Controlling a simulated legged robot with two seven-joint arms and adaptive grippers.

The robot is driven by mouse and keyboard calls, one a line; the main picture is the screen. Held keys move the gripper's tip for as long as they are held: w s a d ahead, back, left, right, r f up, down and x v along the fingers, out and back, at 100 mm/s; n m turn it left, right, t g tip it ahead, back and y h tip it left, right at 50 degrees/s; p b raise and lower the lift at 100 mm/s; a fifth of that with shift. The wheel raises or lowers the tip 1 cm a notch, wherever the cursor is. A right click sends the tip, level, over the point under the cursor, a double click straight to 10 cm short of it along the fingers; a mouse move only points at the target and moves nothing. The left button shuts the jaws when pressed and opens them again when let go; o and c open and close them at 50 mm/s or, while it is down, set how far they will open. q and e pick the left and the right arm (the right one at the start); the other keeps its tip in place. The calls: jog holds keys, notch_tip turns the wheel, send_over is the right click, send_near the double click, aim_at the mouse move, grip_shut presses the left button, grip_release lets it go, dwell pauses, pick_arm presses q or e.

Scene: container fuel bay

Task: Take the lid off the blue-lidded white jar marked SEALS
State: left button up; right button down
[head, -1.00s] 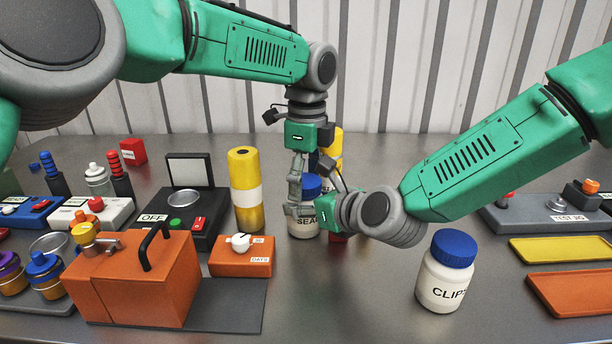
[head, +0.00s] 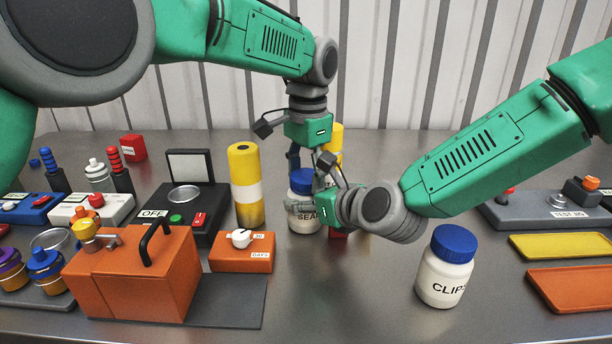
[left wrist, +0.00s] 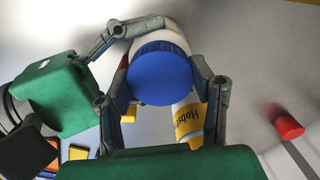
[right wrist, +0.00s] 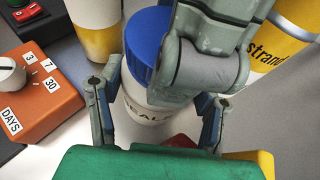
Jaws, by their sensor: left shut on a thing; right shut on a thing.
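The white jar marked SEALS (head: 303,224) stands upright on the table, partly behind my right gripper. Its blue lid (head: 302,187) sits on top; it also shows in the left wrist view (left wrist: 160,78). My left gripper (left wrist: 163,80) points down from above, its fingers shut on opposite sides of the lid. My right gripper (right wrist: 158,100) comes in from the right and is shut around the white body, below the lid. In the right wrist view, left gripper fingers cover part of the lid (right wrist: 145,38). I see no gap between lid and jar.
A white jar marked CLIPS (head: 444,281) stands front right. A yellow-and-white cylinder (head: 246,185) stands left of the SEALS jar, another close behind it (head: 337,142). An orange DAYS box (head: 240,262) is front left. The front middle of the table is clear.

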aim_at(306, 176)
pick_arm(q)
jog(key=shift+d+n, duration=0.15)
jog(key=shift+n, duration=0.15)
pick_arm(e)
jog(key=shift+s+a, duration=0.1)
pick_arm(q)
jog(key=o, duration=1.3)
jog(key=shift+r, duration=2.3)
jog(key=shift+c, duration=0.3)
jog(key=m, duration=0.1)
jog(key=r+m, duration=0.1)
jog(key=m, duration=0.1)
jog(key=shift+r+h, duration=0.1)
jog(key=shift+h, duration=0.2)
jog(key=m, duration=0.1)
jog(key=r+m, duration=0.1)
jog(key=m, duration=0.1)
jog(key=r+m, duration=0.1)
jog(key=m, duration=0.1)
jog(key=shift+w+f, duration=0.1)
jog(key=shift+f, duration=3.8)
